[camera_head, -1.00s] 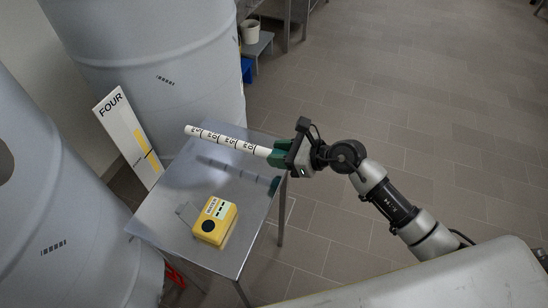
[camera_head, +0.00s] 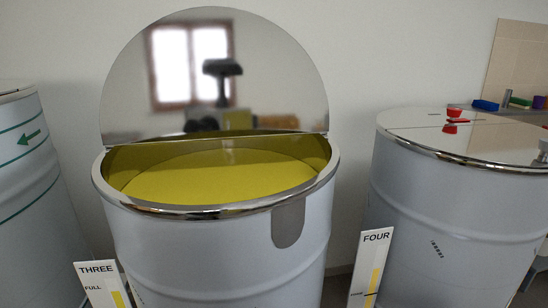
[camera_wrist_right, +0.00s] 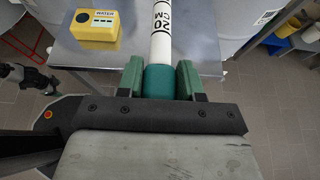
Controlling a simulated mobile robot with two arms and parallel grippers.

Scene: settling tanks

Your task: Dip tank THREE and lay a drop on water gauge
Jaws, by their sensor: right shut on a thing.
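Tank THREE (camera_head: 216,230) stands in the middle of the head view. Its round lid (camera_head: 190,80) is raised upright behind the rim, and yellow liquid (camera_head: 215,180) shows inside. A level board marked THREE (camera_head: 97,270) stands at its front left. In the right wrist view my right gripper (camera_wrist_right: 160,82) is shut on the green end of a white dipstick (camera_wrist_right: 160,35), which has black marks and "20 CM" on it. The yellow water gauge (camera_wrist_right: 95,29) lies on the metal table at the upper left of that view.
Tank FOUR (camera_head: 460,200) stands at the right with its lid shut and a red handle (camera_head: 455,118) on top. Its level board (camera_head: 370,262) stands between the tanks. The metal table (camera_wrist_right: 205,50) lies under the dipstick. Another tank (camera_head: 25,180) with a green arrow is at the left.

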